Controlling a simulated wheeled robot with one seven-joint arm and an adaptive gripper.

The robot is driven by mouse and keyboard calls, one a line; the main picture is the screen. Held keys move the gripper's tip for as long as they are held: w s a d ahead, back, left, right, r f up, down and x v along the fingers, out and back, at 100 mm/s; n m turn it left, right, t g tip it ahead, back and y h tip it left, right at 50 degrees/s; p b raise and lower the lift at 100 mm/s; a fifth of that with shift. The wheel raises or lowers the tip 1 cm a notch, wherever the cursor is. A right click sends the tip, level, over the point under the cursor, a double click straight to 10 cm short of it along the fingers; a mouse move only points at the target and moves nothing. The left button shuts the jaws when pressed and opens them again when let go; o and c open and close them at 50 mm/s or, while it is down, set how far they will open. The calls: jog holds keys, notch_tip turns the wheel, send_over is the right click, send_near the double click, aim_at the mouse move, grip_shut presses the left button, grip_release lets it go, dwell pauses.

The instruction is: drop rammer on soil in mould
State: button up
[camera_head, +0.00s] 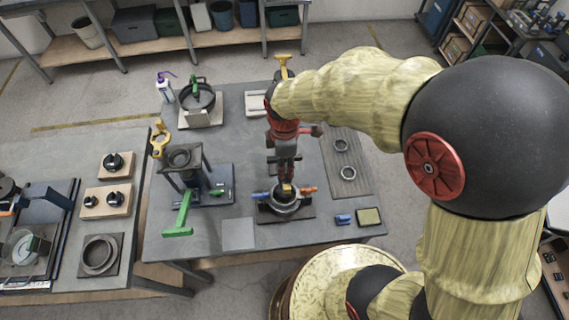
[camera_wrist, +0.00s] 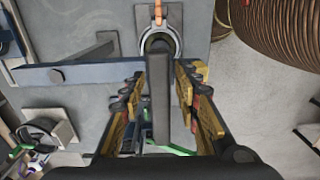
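The mould (camera_head: 285,204) is a round metal ring on a dark base at the table's front middle, with a blue handle on its left and an orange one on its right. My gripper (camera_head: 285,163) points down above it. In the wrist view a dark upright bar, seemingly the rammer (camera_wrist: 157,100), runs between the fingers of my gripper (camera_wrist: 159,75) towards the mould ring (camera_wrist: 177,45). Narrow gaps seem to show beside the bar, but whether the fingers press on it is unclear. The soil is hidden or too small to tell.
A black stand with a green lever (camera_head: 178,218) stands left of the mould. A pan (camera_head: 197,97) and a bottle (camera_head: 165,88) are further back. A ribbed mat (camera_head: 347,155) with two rings lies right. A blue block (camera_head: 343,219) and sponge-like pad (camera_head: 369,217) lie front right.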

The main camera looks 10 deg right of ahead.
jog(key=shift+c, duration=1.3)
grip_shut()
